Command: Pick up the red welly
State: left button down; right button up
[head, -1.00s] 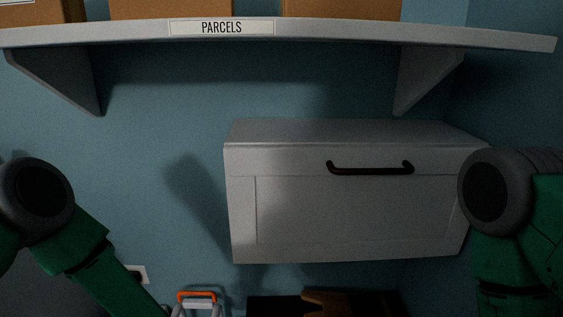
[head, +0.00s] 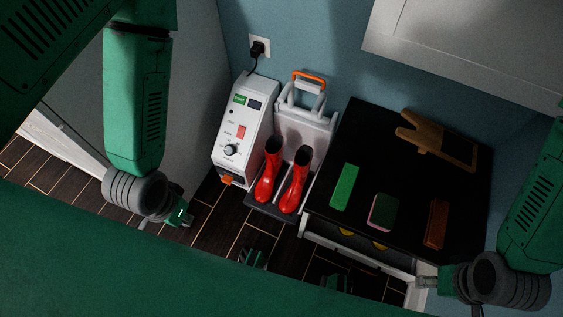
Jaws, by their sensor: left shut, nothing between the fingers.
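Two red wellies stand upright side by side on a dark base in the head view: a left one (head: 266,172) and a right one (head: 294,183). My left gripper (head: 186,221) is shut and empty, low and to the left of the wellies, apart from them. My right gripper (head: 426,282) is at the lower right, in front of the black-topped bench and well away from the wellies. It is small and dark, so its fingers cannot be made out.
A white trolley with an orange handle (head: 309,79) rises behind the wellies. A white machine with a dial (head: 242,130) stands left of them. The black bench top (head: 352,125) on the right holds a green block (head: 344,187), other blocks and a wooden bootjack-like piece (head: 437,143).

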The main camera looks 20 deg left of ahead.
aim_at(289, 203)
jog(key=u, duration=0.2)
jog(key=j, duration=0.2)
jog(key=i+j+z, duration=0.15)
jog(key=j+z, duration=0.15)
jog(key=i+j+z, duration=0.1)
jog(key=j+z, duration=0.25)
jog(key=z, duration=0.9)
